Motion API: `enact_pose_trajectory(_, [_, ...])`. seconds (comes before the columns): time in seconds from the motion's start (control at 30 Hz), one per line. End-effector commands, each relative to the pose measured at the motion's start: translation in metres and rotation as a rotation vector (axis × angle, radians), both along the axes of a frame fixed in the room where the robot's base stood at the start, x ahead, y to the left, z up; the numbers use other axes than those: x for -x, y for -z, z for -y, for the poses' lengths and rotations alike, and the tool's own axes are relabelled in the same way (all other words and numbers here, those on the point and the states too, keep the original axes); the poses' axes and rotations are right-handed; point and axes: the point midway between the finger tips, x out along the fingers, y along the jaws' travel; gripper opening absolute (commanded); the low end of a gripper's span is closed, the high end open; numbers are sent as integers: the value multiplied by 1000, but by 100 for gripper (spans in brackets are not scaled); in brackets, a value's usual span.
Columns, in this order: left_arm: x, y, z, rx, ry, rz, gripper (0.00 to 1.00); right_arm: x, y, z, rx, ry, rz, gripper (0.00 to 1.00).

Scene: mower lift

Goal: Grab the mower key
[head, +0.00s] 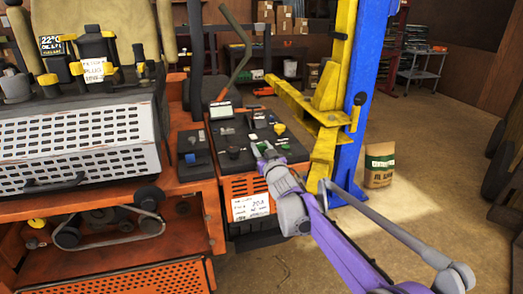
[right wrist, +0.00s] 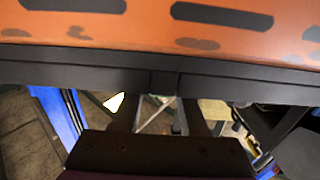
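The mower's black control console (head: 232,140) carries several small knobs, levers and green-marked parts. I cannot single out the mower key among them; it may be hidden by the gripper or too small to tell. My right gripper (head: 263,150) is at the console's right front edge, at the end of my purple and grey arm. In the right wrist view its two dark fingers (right wrist: 160,118) stand apart with a gap between them. Their tips are hidden behind a black strip, and nothing shows held. My left gripper is not in view.
The mower's orange slotted panel (right wrist: 220,18) fills the top of the right wrist view. A blue and yellow lift post (head: 355,90) rises just right of the console. A paper bag (head: 380,165) stands on open floor beyond.

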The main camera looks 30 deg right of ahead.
Motion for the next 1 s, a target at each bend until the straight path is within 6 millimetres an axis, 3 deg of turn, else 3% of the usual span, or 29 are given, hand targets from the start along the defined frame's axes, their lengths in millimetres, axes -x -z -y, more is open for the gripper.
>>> enact_pose_trajectory(0.03, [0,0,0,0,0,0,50,0,0,0,0,0,0,29])
enact_pose_trajectory(0.2, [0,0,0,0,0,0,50,0,0,0,0,0,0,0])
enact_pose_trajectory(0.57, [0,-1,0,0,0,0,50,0,-7,0,0,0,0,0])
enact_pose_trajectory(1.0, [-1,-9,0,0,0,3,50,0,-86,0,0,1,0,0])
